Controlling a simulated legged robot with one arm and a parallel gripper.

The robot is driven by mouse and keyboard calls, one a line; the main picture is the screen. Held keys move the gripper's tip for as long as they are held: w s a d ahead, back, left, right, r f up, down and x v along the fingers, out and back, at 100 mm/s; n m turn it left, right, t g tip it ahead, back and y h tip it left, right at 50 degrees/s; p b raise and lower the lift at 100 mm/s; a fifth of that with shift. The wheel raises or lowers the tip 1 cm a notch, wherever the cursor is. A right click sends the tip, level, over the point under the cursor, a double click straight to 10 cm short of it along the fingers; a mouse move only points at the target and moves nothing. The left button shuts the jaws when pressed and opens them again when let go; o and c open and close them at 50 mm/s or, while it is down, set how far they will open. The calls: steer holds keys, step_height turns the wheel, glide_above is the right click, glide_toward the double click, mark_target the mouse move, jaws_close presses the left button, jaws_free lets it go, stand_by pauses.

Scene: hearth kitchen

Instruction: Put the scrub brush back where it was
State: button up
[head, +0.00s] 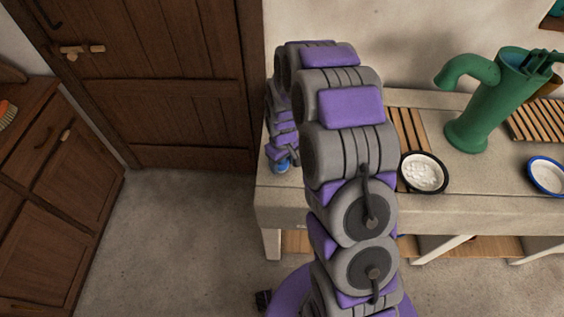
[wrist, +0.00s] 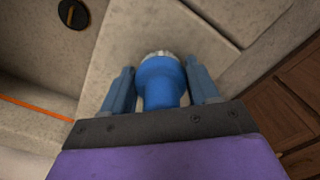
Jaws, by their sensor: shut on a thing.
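My gripper (wrist: 160,68) is shut on a blue, rounded thing with a pale, bristle-like far end, which looks like the scrub brush (wrist: 160,84). One finger presses on each side of it. In the head view my gripper (head: 281,158) is small, at the left end of the stone counter, with a bit of the blue brush (head: 281,168) showing below it. My arm hides part of the counter there. I cannot tell whether the brush touches any surface.
The stone counter (head: 470,210) holds a green pump (head: 490,105), a white-filled dark-rimmed bowl (head: 423,173), a blue-rimmed bowl (head: 547,176) and a slatted rack (head: 410,130). An orange-and-green item (head: 7,114) lies on the wooden cabinet (head: 60,170) at left. Floor (head: 190,220) between is clear.

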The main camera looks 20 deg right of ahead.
steer(key=o, duration=1.1)
steer(key=shift+f, duration=0.1)
step_height(320, 180, up, 11)
steer(key=p, duration=0.3)
steer(key=shift+s+r, duration=0.15)
steer(key=shift+r, duration=0.65)
steer(key=s+r+m, duration=0.1)
steer(key=s+r, duration=0.4)
steer(key=s, duration=0.6)
steer(key=s+r+m+g, duration=0.1)
steer(key=s+r, duration=0.4)
steer(key=s, duration=0.6)
steer(key=s+r+m, duration=0.2)
steer(key=s+r, duration=0.3)
steer(key=s, duration=0.6)
steer(key=shift+s+a+r+m+g, duration=0.15)
steer(key=shift+s+m+g, duration=0.1)
steer(key=shift+m+g, duration=0.15)
